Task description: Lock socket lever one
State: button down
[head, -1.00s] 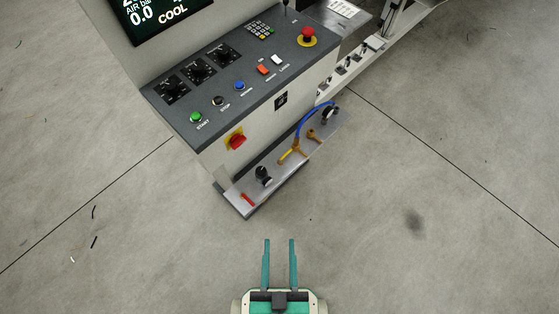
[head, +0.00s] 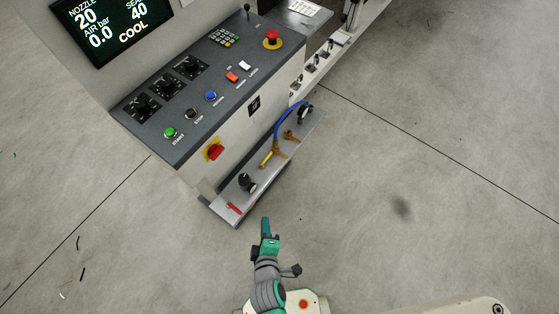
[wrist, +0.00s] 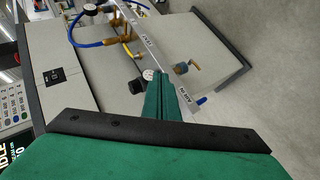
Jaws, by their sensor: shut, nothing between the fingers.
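Several small dark clamp-like fittings (head: 311,68) sit along the white rail at the back right of the machine in the head view. They are too small to tell which is socket lever one or how its lever stands. My gripper (head: 265,222) is shut and empty, just right of the front end of the grey shelf (head: 268,174) under the control panel. In the wrist view my shut fingers (wrist: 160,82) point at the shelf, overlapping its edge in the picture. Whether they touch it cannot be told.
The shelf carries a red lever (head: 234,208), a black knob (head: 247,182), a yellow-handled brass fitting (head: 268,157) and a blue hose (head: 279,122). A red rotary switch (head: 215,152) and a red emergency stop (head: 272,38) are above. Open floor (head: 420,150) lies right.

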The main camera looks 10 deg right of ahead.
jog(key=w+f+n+g+h, duration=0.1)
jog(key=w+f+n+h, duration=0.1)
jog(key=w+f+n, duration=0.3)
jog(key=n+g+h, duration=0.2)
jog(key=n+h, duration=0.3)
jog(key=n, duration=0.3)
send_near(279, 165)
notch_tip(279, 165, up, 3)
jog(key=shift+s+r, duration=0.1)
jog(key=shift+w+d+r+g, duration=0.1)
jog(key=shift+w+r+g, duration=0.2)
jog(key=shift+g, duration=0.1)
jog(key=x, duration=1)
